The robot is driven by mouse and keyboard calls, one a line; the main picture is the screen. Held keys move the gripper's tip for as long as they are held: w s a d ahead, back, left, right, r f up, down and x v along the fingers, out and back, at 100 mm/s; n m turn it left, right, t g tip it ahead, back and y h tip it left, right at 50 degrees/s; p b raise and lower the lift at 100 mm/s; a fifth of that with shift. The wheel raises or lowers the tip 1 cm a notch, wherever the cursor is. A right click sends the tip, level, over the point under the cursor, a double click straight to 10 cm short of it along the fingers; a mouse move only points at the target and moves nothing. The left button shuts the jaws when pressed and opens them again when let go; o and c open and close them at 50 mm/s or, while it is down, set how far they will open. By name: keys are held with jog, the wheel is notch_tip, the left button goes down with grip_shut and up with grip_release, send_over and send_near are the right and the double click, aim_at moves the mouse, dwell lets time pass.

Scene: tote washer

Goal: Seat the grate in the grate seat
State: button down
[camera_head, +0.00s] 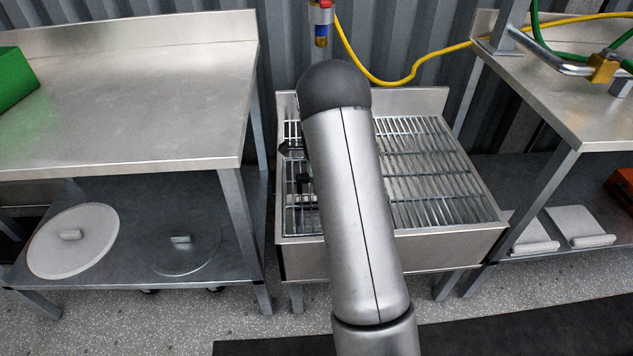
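A steel basin (395,249) stands in the middle between two tables. A grate of metal bars (432,172) lies across its top, inside the rim, and looks about level. Bars also show to the left of my arm; I cannot tell whether they belong to the same grate. The grate seat is mostly covered by the bars and my arm. My arm crosses over the basin and hides its middle. Dark parts of my gripper (295,166) show just left of the arm, over the left bars. Its fingertips are not clear, so its opening and any contact are hidden.
A steel table (130,90) on the left has a green bin (14,78); a round lid (73,240) lies on its lower shelf. The right table (570,100) carries a pipe fitting (603,68). A yellow hose (390,82) hangs behind the basin.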

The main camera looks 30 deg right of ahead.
jog(key=c, duration=0.6)
grip_release()
jog(key=shift+f, duration=0.1)
jog(key=shift+r, duration=0.2)
jog(key=shift+r+p, duration=3.15)
jog(key=shift+r, duration=1.25)
